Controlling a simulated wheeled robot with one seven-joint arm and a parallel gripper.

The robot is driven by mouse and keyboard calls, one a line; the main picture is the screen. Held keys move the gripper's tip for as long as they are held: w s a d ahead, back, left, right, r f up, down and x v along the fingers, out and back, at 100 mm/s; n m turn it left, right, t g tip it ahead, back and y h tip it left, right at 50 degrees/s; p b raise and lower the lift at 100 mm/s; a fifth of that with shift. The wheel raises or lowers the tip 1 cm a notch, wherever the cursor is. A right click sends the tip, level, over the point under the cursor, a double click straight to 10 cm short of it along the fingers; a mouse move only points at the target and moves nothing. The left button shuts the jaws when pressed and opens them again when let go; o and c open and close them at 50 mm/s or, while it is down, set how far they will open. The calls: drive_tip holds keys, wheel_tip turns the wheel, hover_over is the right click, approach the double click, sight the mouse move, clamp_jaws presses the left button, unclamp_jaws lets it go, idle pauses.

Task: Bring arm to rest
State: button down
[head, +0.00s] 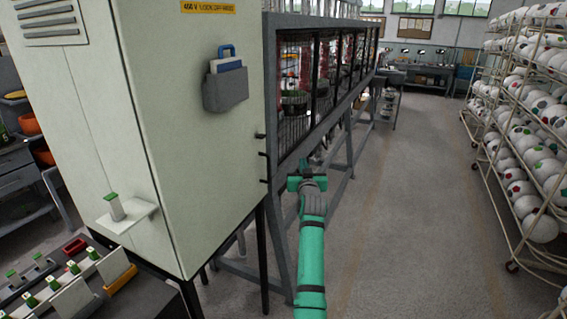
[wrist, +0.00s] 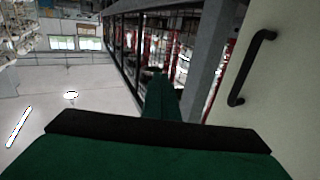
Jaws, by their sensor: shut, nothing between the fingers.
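My green arm reaches forward from the bottom of the head view, into the aisle beside the pale cabinet (head: 185,120). My gripper (head: 309,166) is at its far end, in front of the frame of the caged press (head: 325,90). It is shut and holds nothing. In the wrist view my gripper's green and dark fingers (wrist: 162,98) point at the press's cage and posts. A black handle (wrist: 250,66) on the pale cabinet stands to the right of the fingers, apart from them.
Racks of white balls (head: 530,150) line the right side. The grey floor (head: 410,200) between them and the press is clear. A dark bench (head: 80,290) with small green-topped items is at the lower left. A small shelf (head: 127,214) juts from the cabinet.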

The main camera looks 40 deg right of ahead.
drive_tip(key=shift+s+d, duration=0.2)
drive_tip(key=shift+s, duration=0.85)
